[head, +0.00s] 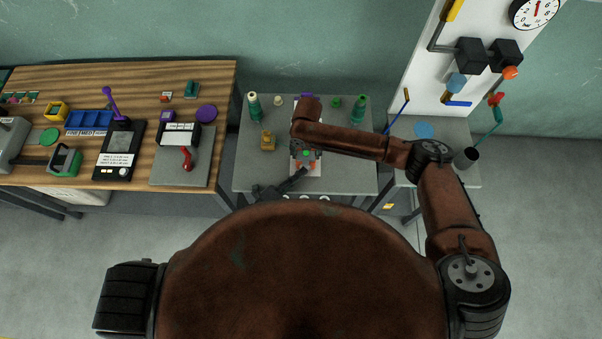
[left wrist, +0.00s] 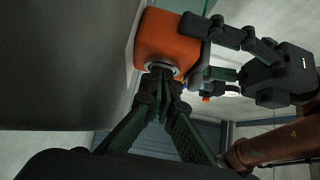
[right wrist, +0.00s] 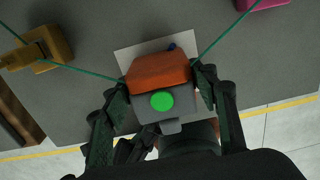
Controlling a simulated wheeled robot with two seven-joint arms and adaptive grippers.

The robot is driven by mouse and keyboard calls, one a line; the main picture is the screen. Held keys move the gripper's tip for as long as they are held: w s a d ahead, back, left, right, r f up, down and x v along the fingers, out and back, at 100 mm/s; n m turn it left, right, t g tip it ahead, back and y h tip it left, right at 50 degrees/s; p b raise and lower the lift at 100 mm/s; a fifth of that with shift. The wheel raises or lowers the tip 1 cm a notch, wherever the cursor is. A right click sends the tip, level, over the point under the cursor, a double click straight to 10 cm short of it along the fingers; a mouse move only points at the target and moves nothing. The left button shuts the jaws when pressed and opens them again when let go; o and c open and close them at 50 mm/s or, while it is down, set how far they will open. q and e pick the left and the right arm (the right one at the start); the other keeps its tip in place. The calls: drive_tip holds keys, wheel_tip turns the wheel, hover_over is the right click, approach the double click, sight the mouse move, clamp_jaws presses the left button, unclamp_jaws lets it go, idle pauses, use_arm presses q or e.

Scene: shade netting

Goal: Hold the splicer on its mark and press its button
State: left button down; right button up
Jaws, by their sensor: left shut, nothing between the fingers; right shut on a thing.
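The splicer (right wrist: 160,72) has an orange body and a grey part with a round green button (right wrist: 162,101). It sits over a white sheet (right wrist: 130,56) on the grey table. My right gripper (right wrist: 161,82) is shut on it, one finger on each side. In the left wrist view, the splicer's orange side (left wrist: 165,38) bears a silver ring. My left gripper (left wrist: 162,80) is shut and empty, its tips in front of that ring; I cannot tell whether they touch. In the head view my left gripper (head: 298,178) is near the splicer, which is largely hidden under my right arm.
Green cords run from the splicer toward a yellow block (right wrist: 38,50) and a pink block (right wrist: 262,3). Green bottles (head: 254,107) stand at the table's back. A wooden bench (head: 70,80) with several tools is left; a white board with a dial (head: 535,11) is right.

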sight(298, 188)
use_arm(q)
drive_tip(key=s, duration=0.4)
drive_tip(key=shift+s+a, duration=0.2)
drive_tip(key=shift+a, duration=0.15)
use_arm(e)
drive_tip(key=shift+s+a+f, duration=0.15)
drive_tip(key=shift+s, duration=0.25)
drive_tip(key=shift+w, duration=0.15)
use_arm(q)
drive_tip(key=v, duration=0.9)
drive_tip(key=shift+s, duration=0.1)
use_arm(e)
drive_tip(key=shift+w, duration=0.1)
use_arm(q)
drive_tip(key=v, duration=1.2)
drive_tip(key=shift+r, duration=0.1)
use_arm(e)
drive_tip(key=o, duration=1.6)
